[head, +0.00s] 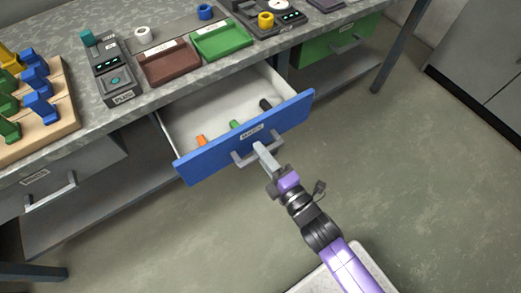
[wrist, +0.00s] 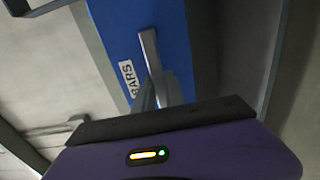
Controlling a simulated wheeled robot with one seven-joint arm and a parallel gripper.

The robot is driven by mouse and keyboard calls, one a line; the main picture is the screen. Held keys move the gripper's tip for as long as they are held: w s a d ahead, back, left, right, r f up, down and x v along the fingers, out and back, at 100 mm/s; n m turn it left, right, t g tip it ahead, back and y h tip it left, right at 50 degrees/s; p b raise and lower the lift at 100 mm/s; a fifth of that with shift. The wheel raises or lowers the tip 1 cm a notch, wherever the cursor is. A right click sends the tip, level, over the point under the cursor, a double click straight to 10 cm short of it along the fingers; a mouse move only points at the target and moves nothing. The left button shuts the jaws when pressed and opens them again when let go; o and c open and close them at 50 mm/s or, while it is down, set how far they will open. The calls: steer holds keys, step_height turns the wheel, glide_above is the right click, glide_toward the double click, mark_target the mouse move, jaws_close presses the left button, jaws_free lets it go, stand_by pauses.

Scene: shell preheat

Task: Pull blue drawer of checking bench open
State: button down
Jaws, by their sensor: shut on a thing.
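The blue drawer (head: 215,145) of the checking bench (head: 185,35) is pulled well out, and its white inside shows. An orange, a green and a black item lie inside near its front. My gripper (head: 262,150) is shut on the grey bar handle (head: 241,158) at the middle of the drawer front. In the wrist view the blue front (wrist: 165,40) and the handle (wrist: 150,55) show close ahead, beside a white label. The fingertips are partly hidden there by my gripper's body.
A grey drawer (head: 65,180) at left and a green drawer (head: 340,42) at right are shut. Trays, devices and a wooden peg block (head: 60,125) stand on the bench top. The floor (head: 420,160) at right is clear.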

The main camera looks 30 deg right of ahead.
steer(key=c, duration=1.4)
jaws_free()
steer(key=s, duration=0.7)
steer(key=shift+s, duration=0.4)
